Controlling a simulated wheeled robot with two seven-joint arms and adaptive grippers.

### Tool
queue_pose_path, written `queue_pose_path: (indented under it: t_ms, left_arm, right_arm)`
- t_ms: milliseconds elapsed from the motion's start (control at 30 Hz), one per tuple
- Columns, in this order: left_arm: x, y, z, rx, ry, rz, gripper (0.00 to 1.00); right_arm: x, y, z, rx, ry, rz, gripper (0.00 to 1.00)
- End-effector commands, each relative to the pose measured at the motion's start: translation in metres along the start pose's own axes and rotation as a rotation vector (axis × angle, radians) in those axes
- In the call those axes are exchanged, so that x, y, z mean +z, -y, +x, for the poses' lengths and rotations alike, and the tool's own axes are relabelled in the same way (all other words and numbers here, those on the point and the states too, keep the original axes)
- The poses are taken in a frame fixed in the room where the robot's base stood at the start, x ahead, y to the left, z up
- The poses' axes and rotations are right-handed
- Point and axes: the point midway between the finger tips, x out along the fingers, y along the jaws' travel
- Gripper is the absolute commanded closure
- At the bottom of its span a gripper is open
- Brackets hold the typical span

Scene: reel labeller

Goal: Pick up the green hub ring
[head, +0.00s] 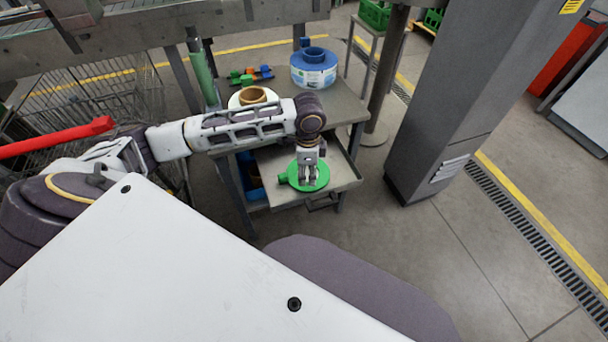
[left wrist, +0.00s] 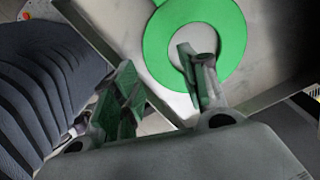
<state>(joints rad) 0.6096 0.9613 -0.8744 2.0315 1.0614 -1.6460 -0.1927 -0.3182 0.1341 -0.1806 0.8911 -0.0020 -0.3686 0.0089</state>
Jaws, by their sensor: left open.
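The green hub ring (head: 322,180) lies flat in the open drawer (head: 343,178) of the grey bench. A second green piece (head: 284,178) shows at its left side. My left gripper (head: 307,180) points down over the ring and hides part of it. In the left wrist view the ring (left wrist: 236,40) is a flat disc with a round hole. My left gripper (left wrist: 157,60) is open and empty there. Its right finger appears in front of the hole and its left finger is outside the ring. Whether a finger touches the ring I cannot tell. My right gripper is not in view.
On the bench top (head: 345,105) stand a blue reel (head: 313,70), a white reel with a tan core (head: 252,96) and small coloured pieces (head: 250,76). A grey column (head: 465,95) stands to the right. A wire cart (head: 95,105) is at the left.

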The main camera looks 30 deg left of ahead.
Motion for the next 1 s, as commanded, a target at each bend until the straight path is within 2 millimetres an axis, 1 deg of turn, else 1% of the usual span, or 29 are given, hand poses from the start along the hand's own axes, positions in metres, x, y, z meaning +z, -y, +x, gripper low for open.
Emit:
queue_pose_path:
  t_ms: [233, 367, 467, 567, 800, 900, 1000]
  left_arm:
    - [0.000, 0.000, 0.000, 0.000, 0.000, 0.000, 0.56]
    - [0.000, 0.000, 0.002, 0.000, 0.000, 0.000, 0.56]
    - [-0.001, 0.000, 0.007, 0.001, 0.001, -0.001, 0.56]
    - [-0.003, -0.001, 0.017, 0.001, 0.002, -0.001, 0.56]
    - [-0.006, -0.002, 0.044, 0.001, 0.002, -0.001, 0.56]
    - [-0.006, -0.002, 0.050, 0.000, 0.001, 0.000, 0.56]
    - [-0.006, -0.002, 0.052, 0.000, 0.001, 0.000, 0.56]
  right_arm:
    - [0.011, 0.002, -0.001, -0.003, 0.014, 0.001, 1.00]
    - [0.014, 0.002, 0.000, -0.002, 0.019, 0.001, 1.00]
    - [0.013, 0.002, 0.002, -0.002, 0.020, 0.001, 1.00]
    - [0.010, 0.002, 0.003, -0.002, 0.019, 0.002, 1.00]
    - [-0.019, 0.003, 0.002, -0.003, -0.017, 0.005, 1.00]
    - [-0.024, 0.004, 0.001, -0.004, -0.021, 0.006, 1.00]
    - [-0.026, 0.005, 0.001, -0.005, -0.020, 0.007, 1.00]
